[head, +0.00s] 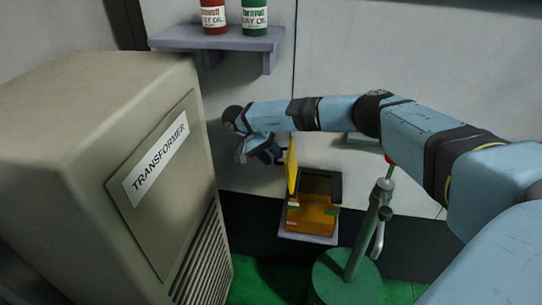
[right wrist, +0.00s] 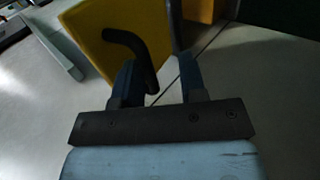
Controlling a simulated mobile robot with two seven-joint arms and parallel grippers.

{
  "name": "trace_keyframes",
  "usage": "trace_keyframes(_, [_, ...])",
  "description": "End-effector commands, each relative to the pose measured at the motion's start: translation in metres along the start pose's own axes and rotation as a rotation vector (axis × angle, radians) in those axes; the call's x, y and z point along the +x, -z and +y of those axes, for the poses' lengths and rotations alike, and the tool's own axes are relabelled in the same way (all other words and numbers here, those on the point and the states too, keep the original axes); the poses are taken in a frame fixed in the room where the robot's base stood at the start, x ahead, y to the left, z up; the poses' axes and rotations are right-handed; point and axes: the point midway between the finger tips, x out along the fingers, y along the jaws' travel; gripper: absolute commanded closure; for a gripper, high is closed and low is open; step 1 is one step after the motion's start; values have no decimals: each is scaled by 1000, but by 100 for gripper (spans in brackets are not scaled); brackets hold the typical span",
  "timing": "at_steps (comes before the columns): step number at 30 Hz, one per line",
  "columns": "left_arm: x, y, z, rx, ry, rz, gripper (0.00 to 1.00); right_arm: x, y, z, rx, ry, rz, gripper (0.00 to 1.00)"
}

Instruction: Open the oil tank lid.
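The oil tank (head: 312,216) is an orange-yellow box low by the back wall. Its yellow lid (head: 291,168) stands about upright at the tank's left side, and the dark inside shows. My right gripper (head: 270,154) is just left of the lid. In the right wrist view its two fingers (right wrist: 159,75) are apart. A bent black handle (right wrist: 136,52) on the yellow lid (right wrist: 100,35) reaches down between the fingers. It does not look clamped; whether it touches the left finger cannot be told. My left gripper is not in view.
A large beige transformer cabinet (head: 150,180) fills the left. A shelf (head: 218,39) with a red can (head: 214,17) and a green can (head: 255,18) is above my arm. A green stand (head: 362,240) with a lever is right of the tank.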

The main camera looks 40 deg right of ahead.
Motion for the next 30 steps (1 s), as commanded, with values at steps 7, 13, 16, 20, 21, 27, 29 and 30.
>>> trace_keyframes(7, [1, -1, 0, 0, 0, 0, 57, -10, 0, 0, 1, 1, 1, 62])
trace_keyframes(13, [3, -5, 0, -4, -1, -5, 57, -43, 0, -1, 1, 2, 3, 62])
trace_keyframes(16, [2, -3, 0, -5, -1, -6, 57, -60, 0, 0, 0, 1, 2, 62])
trace_keyframes(20, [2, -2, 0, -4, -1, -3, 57, -72, 0, 0, 0, 0, 2, 62])
trace_keyframes(21, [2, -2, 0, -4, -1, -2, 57, -74, 0, 0, 0, 1, 1, 62])
trace_keyframes(27, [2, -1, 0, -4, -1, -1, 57, -76, 0, 0, 0, 0, 0, 62])
trace_keyframes(29, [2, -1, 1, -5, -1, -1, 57, -76, 0, 0, 0, 0, 0, 62])
trace_keyframes(30, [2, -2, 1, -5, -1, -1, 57, -76, 0, 0, 0, 0, 0, 62])
